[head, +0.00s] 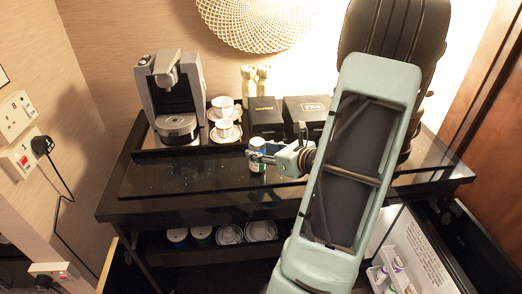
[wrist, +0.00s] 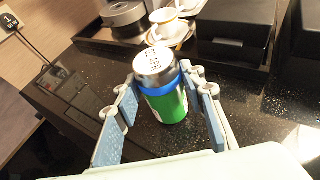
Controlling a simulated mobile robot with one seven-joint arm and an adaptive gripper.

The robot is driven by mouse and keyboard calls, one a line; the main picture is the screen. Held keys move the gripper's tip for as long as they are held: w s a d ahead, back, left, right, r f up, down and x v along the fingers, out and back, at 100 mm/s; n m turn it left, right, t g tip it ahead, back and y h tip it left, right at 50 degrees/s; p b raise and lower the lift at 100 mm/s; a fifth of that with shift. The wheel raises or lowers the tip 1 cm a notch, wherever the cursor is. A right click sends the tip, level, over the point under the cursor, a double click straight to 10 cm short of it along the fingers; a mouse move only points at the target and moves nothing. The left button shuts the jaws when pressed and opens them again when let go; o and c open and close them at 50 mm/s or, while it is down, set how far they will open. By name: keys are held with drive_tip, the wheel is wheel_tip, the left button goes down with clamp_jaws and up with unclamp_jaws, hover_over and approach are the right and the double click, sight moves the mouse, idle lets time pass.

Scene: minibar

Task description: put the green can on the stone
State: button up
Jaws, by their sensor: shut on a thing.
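The green can (wrist: 166,100) has a silver top and a blue band in the wrist view. It stands nearly upright between the fingertips of my gripper (wrist: 161,84), which is shut on it. In the head view the can (head: 258,167) is small and partly covered by my gripper (head: 262,156), at the front middle of the black speckled stone counter (head: 190,178). The stone surface (wrist: 255,110) also shows around the can in the wrist view. I cannot tell whether the can's base touches the stone or is just above it.
A coffee machine (head: 175,100) stands at the back left on a black tray, with stacked white cups (head: 224,120) beside it. Black boxes (head: 266,116) stand behind the can. The counter's left front is clear. An open minibar (head: 405,250) is at lower right.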

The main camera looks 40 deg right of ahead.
drive_tip(key=shift+f+b, duration=0.2)
drive_tip(key=shift+b, duration=0.1)
drive_tip(key=o, duration=1.5)
drive_tip(key=shift+c, duration=0.2)
drive_tip(key=shift+r, duration=0.2)
drive_tip(key=shift+s+r+p, duration=0.1)
drive_tip(key=shift+s+p, duration=0.05)
drive_tip(key=shift+p, duration=0.2)
drive_tip(key=v, duration=1.1)
drive_tip(key=shift+s, duration=0.35)
